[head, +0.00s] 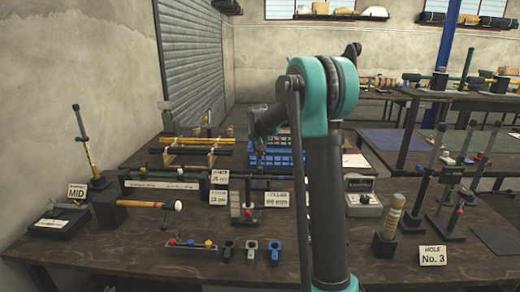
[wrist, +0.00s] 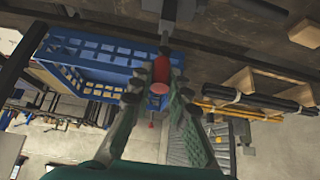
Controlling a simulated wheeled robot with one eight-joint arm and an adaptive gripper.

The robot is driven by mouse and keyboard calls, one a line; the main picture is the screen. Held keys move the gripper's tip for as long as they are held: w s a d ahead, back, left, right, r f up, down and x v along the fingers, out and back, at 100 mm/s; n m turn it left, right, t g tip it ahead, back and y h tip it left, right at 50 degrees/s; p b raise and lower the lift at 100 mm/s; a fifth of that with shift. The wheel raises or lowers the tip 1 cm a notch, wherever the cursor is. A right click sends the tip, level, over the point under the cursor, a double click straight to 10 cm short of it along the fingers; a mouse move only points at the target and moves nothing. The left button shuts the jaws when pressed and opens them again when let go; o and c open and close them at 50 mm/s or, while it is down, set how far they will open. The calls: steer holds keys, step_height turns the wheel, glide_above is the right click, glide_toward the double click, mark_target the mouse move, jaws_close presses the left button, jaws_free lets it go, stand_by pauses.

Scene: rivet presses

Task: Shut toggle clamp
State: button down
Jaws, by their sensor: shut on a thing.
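The toggle clamp (head: 247,213) stands upright on the workbench in the head view, with a small red part low on it and a dark upright above. My gripper (head: 259,150) is over its top end, partly hidden by my arm. In the wrist view, my gripper (wrist: 160,76) is shut on the clamp's red handle (wrist: 158,88), which shows between the fingers. A grey part (wrist: 176,14) lies beyond the fingertips. The clamp's exact lever angle is too small to tell.
A blue crate (wrist: 85,62) is close behind the gripper. White label cards (head: 277,199) stand beside the clamp. Sockets (head: 251,250) and a mallet (head: 150,204) are in front and left. A grey box (head: 364,198) is to the right.

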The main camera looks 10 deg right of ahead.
mark_target(260, 156)
steer(key=s+t, duration=0.2)
steer(key=s+f+t, duration=0.1)
steer(key=shift+a+f+h, duration=0.1)
steer(key=shift+a+h, duration=0.2)
steer(key=shift+a, duration=0.05)
steer(key=shift+s+a+f+t+h, duration=0.15)
steer(key=shift+s+f+t, duration=0.3)
steer(key=shift+t, duration=0.35)
steer(key=shift+s+f+t+h, duration=0.15)
steer(key=shift+s+f+t, duration=0.15)
steer(key=shift+s+t, duration=0.35)
steer(key=shift+w+t, duration=0.1)
steer(key=shift+t, duration=0.15)
steer(key=c, duration=1.4)
jaws_free()
steer(key=shift+c, duration=0.2)
steer(key=v, duration=1.2)
